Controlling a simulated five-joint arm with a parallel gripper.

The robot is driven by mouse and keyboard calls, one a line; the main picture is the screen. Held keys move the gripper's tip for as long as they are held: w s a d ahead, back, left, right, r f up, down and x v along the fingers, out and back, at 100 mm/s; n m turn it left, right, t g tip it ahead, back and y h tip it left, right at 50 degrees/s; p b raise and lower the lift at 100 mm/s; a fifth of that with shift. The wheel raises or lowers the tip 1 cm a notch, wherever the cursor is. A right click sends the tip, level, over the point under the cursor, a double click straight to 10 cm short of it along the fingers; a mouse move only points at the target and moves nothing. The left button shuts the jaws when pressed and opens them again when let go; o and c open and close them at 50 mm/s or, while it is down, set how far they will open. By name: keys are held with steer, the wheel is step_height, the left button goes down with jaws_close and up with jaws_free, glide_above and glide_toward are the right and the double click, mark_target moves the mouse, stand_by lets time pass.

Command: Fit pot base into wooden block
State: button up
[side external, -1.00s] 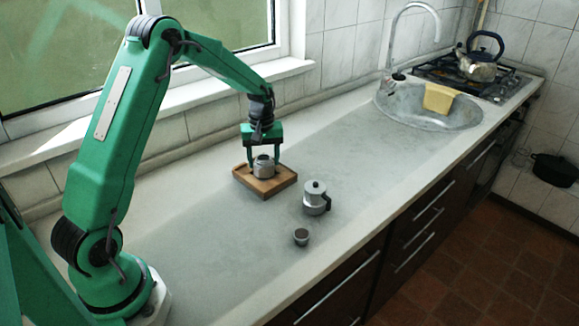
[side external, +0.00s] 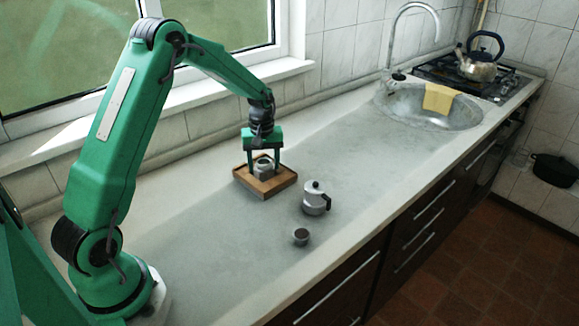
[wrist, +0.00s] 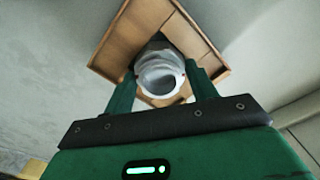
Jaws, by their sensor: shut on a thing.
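The pot base (side external: 263,171), a small silvery metal vessel with an open round mouth, stands upright at the middle of the wooden block (side external: 265,190). In the wrist view the pot base (wrist: 160,72) shows its open rim facing the camera, with the block (wrist: 130,35) behind it. My gripper (side external: 263,172) points down over the block and is shut on the pot base, one finger on each side. The fingers also show in the wrist view (wrist: 163,82). The underside of the pot base is hidden, so I cannot tell how deep it sits in the block.
A lidded pot top with a dark handle (side external: 315,198) and a small metal cup (side external: 300,237) stand on the counter to the right and front. A sink (side external: 430,110) with a yellow cloth (side external: 438,98) lies farther back. The counter left of the block is clear.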

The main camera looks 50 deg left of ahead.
steer(key=shift+f, duration=0.1)
steer(key=o, duration=1.2)
steer(key=shift+o, duration=0.2)
step_height(320, 180, up, 8)
steer(key=shift+f, duration=0.25)
steer(key=shift+r, duration=0.15)
